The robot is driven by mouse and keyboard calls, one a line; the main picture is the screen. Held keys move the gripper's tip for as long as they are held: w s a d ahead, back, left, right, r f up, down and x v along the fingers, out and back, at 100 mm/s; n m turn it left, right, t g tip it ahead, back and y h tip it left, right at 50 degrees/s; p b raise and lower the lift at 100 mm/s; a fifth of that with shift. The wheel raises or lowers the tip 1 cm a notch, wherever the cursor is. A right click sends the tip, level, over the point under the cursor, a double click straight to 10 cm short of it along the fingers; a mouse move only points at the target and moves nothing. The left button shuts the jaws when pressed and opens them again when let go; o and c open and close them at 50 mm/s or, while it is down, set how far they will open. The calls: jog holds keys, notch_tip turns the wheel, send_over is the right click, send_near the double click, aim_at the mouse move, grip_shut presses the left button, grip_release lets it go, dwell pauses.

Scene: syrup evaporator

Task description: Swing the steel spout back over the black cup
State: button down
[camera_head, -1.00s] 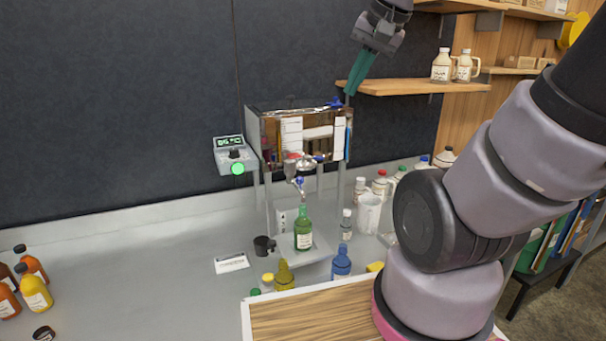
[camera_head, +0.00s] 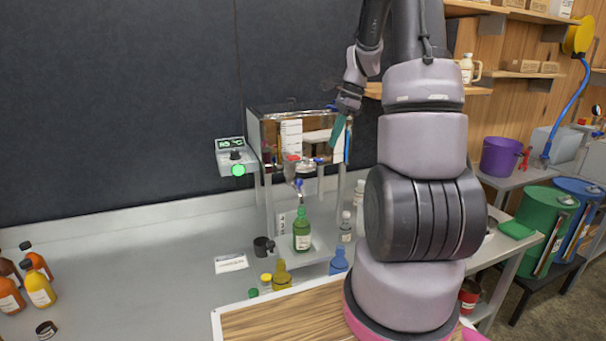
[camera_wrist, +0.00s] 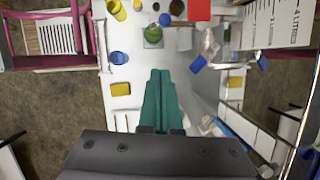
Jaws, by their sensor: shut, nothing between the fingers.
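The steel spout (camera_head: 299,187), with a blue part on top, hangs under the front of the steel evaporator box (camera_head: 290,115). It is above or close over the neck of a green bottle (camera_head: 302,234), not over the black cup. The black cup (camera_head: 262,246) stands on the counter to the left of the bottle. My gripper (camera_head: 337,132) has teal fingers, shut and empty, beside the right side of the evaporator box, higher than the spout. In the wrist view the fingers (camera_wrist: 161,75) are together, and the green bottle (camera_wrist: 153,35) shows beyond their tips.
A control box (camera_head: 236,160) with a green light is at the evaporator's left. A white card (camera_head: 231,263), a yellow bottle (camera_head: 282,275) and a blue bottle (camera_head: 339,261) are around the green bottle. A wooden board (camera_head: 270,318) is in front. Counter at left centre is clear.

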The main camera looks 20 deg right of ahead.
jog(key=shift+w+d+f, duration=0.15)
jog(key=shift+w+f, duration=0.1)
jog(key=shift+f, duration=0.3)
send_near(295, 186)
notch_tip(295, 186, down, 4)
jog(key=s+d, duration=0.2)
jog(key=s, duration=0.1)
jog(key=shift+w+a, duration=0.2)
jog(key=shift+a, duration=0.6)
jog(key=shift+a+m, duration=0.1)
jog(key=shift+m, duration=0.2)
jog(key=shift+s+a+m, duration=0.1)
jog(key=shift+a+m, duration=0.1)
jog(key=shift+m, duration=0.1)
